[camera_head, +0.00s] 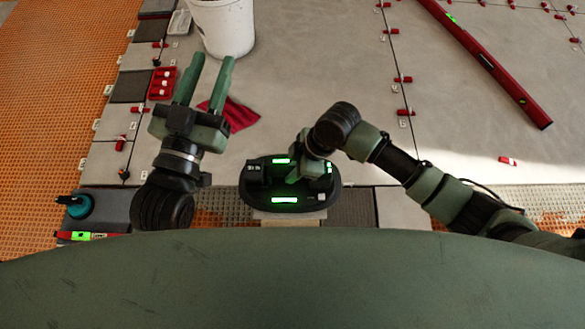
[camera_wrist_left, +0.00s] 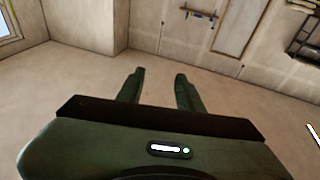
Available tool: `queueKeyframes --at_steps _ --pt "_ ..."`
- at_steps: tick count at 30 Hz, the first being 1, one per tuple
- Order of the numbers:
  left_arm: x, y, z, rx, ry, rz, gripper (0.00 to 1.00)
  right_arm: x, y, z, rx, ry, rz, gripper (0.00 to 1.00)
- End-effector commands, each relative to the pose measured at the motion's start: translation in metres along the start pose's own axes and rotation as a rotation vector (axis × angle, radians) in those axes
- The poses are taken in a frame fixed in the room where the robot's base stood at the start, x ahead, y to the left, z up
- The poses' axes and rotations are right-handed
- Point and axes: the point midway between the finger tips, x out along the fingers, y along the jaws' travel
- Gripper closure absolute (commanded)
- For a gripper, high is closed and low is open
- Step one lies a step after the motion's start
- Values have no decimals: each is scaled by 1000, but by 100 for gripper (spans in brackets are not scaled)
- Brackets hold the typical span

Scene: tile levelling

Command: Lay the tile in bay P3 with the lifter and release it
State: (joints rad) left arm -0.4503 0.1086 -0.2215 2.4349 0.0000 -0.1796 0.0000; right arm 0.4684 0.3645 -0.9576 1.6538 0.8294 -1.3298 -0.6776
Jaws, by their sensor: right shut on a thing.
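The lifter (camera_head: 258,196) is a dark oval device with several lit green displays, in the middle of the head view near my body. My right gripper (camera_head: 300,176) is shut on the lifter's handle from above; the fingertips are mostly hidden. A pale edge, perhaps of the tile (camera_head: 290,215), shows under the lifter's near side; the lifter hides the rest. I cannot tell whether it is seated or raised, and no P3 label is readable. My left gripper (camera_head: 209,66) is open and empty, left of the lifter; its parted fingers (camera_wrist_left: 160,88) also show in the left wrist view.
A dark grey tile (camera_head: 351,207) lies right of the lifter. A white bucket (camera_head: 222,28), red tray (camera_head: 163,83) and red cloth (camera_head: 234,113) are near my left gripper. A teal-topped tool (camera_head: 77,206) sits at lower left. A red level (camera_head: 490,66) lies at upper right.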

Motion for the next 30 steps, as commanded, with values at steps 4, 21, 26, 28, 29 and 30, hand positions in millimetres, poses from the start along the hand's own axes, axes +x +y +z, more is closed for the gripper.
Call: queueKeyframes --at_steps 4,21,26,28,29,30 --pt "0 -1 6 1 -39 -2 64 -4 2 -4 -2 8 5 100" --pt "-6 -5 34 5 -187 -10 64 -9 2 -6 -2 8 5 100" --pt "-9 -6 41 5 -229 -12 64 -10 2 -7 -2 8 5 100" --pt "-10 -6 45 6 -248 -14 64 -11 2 -7 -2 8 5 100" --pt "-10 -6 46 6 -255 -14 64 -11 2 -7 -2 8 5 100" --pt "-11 -7 48 6 -265 -15 64 -12 2 -7 -2 8 5 100"
